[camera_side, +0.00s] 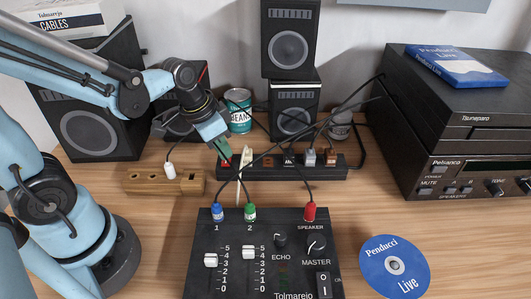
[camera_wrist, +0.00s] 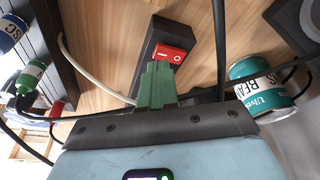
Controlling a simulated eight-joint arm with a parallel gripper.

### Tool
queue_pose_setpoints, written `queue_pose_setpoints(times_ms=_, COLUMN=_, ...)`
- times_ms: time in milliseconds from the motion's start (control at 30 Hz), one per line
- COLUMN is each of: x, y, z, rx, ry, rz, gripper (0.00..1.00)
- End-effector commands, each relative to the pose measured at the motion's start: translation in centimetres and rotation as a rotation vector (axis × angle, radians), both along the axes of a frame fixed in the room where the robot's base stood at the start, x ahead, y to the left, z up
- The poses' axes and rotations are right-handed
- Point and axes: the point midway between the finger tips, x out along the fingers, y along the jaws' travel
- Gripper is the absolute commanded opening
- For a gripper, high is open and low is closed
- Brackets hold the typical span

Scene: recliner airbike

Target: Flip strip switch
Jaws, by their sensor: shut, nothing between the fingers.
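The black power strip (camera_side: 330,172) lies on the wooden desk behind the mixer, with several plugs in it. Its red rocker switch (camera_wrist: 168,52) is at the strip's left end and shows white marks in the wrist view. In the side view only a bit of red shows beside my fingers. My gripper (camera_side: 225,158) points down at that end of the strip. Its green fingers are closed together with nothing between them. In the wrist view the fingertips (camera_wrist: 158,66) are right at the switch's near edge; I cannot tell if they touch. Which side of the rocker is down is unclear.
A black mixer (camera_side: 250,250) with cables stands in front of the strip. A wooden block (camera_side: 150,182) with a white plug lies to the left. A teal can (camera_side: 238,110) and speakers (camera_side: 290,50) stand behind. Cables cross over the strip. A black stereo (camera_side: 460,130) stands right.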

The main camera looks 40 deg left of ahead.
Motion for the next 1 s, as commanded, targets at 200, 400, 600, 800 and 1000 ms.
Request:
queue_pose_setpoints(times_ms=200, x=0.0, y=0.0, z=0.0, rx=0.000, ry=0.000, rz=0.000, gripper=0.00)
queue_pose_setpoints(times_ms=400, x=0.0, y=0.0, z=-0.2, rx=0.000, ry=0.000, rz=0.000, gripper=0.00)
queue_pose_setpoints(times_ms=600, x=0.0, y=0.0, z=-0.5, rx=0.000, ry=0.000, rz=0.000, gripper=0.00)
queue_pose_setpoints(times_ms=800, x=0.0, y=0.0, z=-0.8, rx=0.000, ry=0.000, rz=0.000, gripper=0.00)
queue_pose_setpoints(times_ms=1000, x=0.1, y=0.0, z=-1.0, rx=0.000, ry=0.000, rz=0.000, gripper=0.00)
